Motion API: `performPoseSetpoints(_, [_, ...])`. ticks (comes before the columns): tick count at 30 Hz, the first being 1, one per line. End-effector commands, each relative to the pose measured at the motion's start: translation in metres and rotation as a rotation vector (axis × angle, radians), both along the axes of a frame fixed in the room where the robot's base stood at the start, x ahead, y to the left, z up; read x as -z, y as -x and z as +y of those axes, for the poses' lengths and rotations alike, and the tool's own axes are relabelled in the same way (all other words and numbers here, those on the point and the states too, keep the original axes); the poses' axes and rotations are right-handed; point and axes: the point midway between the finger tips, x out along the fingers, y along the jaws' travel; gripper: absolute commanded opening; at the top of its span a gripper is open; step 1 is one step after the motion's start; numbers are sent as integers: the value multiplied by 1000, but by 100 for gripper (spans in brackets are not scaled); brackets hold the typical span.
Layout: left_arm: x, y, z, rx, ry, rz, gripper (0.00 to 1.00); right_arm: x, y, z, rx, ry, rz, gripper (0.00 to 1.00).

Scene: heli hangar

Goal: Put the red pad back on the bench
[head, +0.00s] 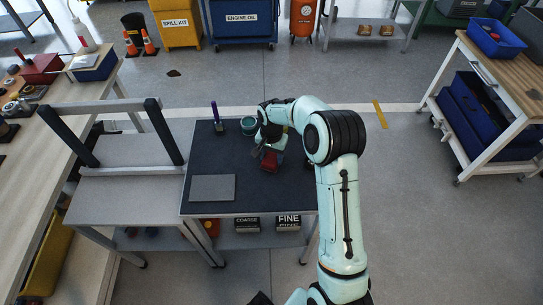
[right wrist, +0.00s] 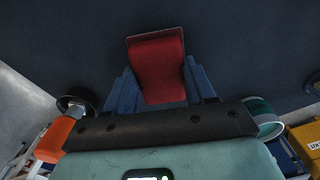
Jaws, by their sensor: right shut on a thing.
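My right gripper (head: 268,154) is over the dark-topped bench (head: 235,160) in the middle of the head view. It is shut on the red pad (head: 269,161). In the right wrist view the red pad (right wrist: 157,65) sits between the two blue fingers, with its far end sticking out past them. The dark bench top (right wrist: 235,45) fills the background there. I cannot tell whether the pad touches the bench top or hangs just above it. My left gripper does not show clearly in either view.
On the bench are a grey plate (head: 212,188), a teal round container (head: 248,125) and an upright blue-handled tool (head: 217,118). Boxes marked COARSE (head: 247,224) and FINE (head: 288,222) lie on the shelf below. A grey frame (head: 125,140) stands on the left. The bench top's left-centre is clear.

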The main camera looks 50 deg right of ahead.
Motion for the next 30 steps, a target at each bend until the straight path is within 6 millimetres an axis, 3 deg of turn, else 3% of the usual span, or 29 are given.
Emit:
performPoseSetpoints(11, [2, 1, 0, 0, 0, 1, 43, 7, 0, 0, 0, 1, -1, 26])
performPoseSetpoints(12, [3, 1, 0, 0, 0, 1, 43, 7, 0, 0, 0, 1, -1, 58])
performPoseSetpoints(14, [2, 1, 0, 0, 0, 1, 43, 6, 0, 0, 0, 1, -1, 77])
performPoseSetpoints(15, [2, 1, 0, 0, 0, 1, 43, 6, 0, 0, 0, 1, -1, 80])
performPoseSetpoints(23, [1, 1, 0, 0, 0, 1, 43, 5, 0, 0, 0, 1, -1, 80])
performPoseSetpoints(30, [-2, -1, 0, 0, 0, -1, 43, -24, -2, -1, 0, 4, -6, 80])
